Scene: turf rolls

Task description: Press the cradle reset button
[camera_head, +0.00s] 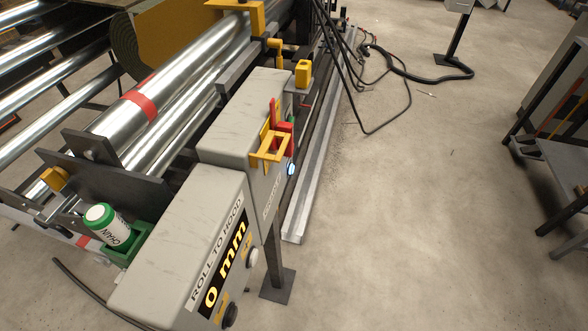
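A small round button with a blue glow (291,169) sits on the right side of the upper grey control box (240,115), just below a yellow guard (270,149) and a red lever (280,118). The lower grey box (175,235) reads "ROLL TO HOOD" and "0 mm". Its right face carries a pale round button (252,257) and a dark knob (230,313). Small labels are too small to read, so I cannot tell which button is the cradle reset. Neither of my grippers is in view.
Shiny metal rollers (170,85) with a red band lie behind the boxes. A green-capped bottle (106,222) stands in a green holder at left. Black cables (400,70) hang and trail at top. A grey bench (560,160) stands at right; floor between is clear.

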